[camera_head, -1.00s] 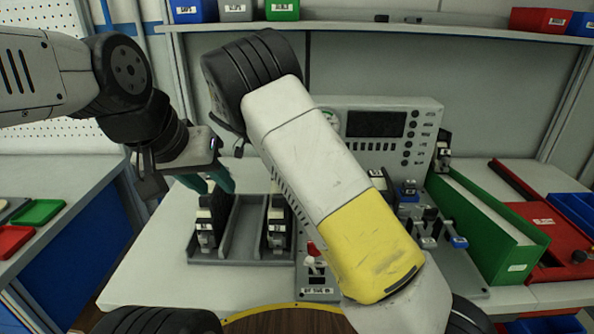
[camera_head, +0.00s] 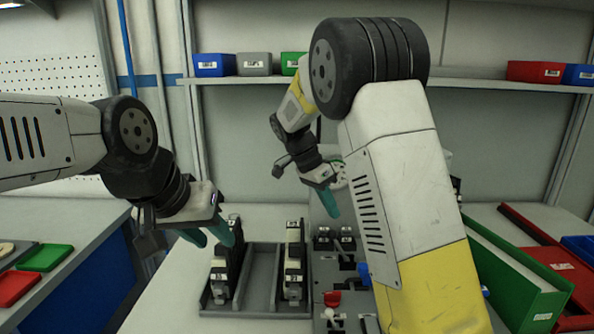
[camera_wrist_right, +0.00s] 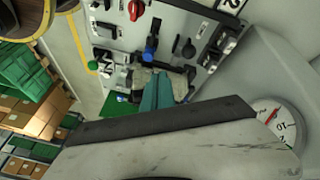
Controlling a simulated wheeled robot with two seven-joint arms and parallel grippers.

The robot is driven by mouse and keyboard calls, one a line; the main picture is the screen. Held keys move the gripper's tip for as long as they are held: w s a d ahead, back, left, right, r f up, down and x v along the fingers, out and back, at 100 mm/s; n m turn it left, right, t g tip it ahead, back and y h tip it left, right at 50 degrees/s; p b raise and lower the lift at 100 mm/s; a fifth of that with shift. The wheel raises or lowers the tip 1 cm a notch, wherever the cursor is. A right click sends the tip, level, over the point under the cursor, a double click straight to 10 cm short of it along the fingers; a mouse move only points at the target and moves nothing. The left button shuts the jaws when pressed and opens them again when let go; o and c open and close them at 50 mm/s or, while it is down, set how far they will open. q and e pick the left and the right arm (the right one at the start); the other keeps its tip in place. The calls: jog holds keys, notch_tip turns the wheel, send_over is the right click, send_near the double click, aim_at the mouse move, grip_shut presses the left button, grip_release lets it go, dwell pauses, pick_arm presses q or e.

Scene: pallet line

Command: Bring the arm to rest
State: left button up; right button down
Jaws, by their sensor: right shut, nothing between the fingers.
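My right gripper (camera_head: 330,204) hangs over the back of the workbench in the head view, its teal fingers pointing down and shut with nothing between them. In the right wrist view its fingers (camera_wrist_right: 158,92) lie side by side above the control panel, apart from the bench as far as I can tell. My left gripper (camera_head: 208,236) is at the left, its two teal fingers apart, next to the upright black module (camera_head: 227,262) in the grey rack. Whether its fingers touch the module cannot be told. My right arm hides much of the panel in the head view.
The grey rack (camera_head: 260,290) holds two upright modules. A panel with a red knob (camera_head: 332,299) and switches lies right of it. A green bin (camera_head: 510,265) and a red case (camera_head: 560,262) stand at the right. A shelf (camera_head: 480,84) with small bins crosses the back.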

jog(key=s+d+r+n+t+y, duration=0.1)
jog(key=s+n, duration=0.3)
jog(key=s, duration=0.4)
jog(key=s+d+r+n+t+y, duration=0.2)
jog(key=s+r+n+t+y, duration=0.1)
jog(key=s, duration=0.5)
jog(key=s+d+r+n+t+y, duration=0.2)
jog(key=s+r+n+y, duration=0.1)
jog(key=s+n, duration=0.3)
jog(key=shift+s+r+t, duration=0.3)
jog(key=shift+s+r, duration=0.3)
jog(key=shift+s, duration=0.4)
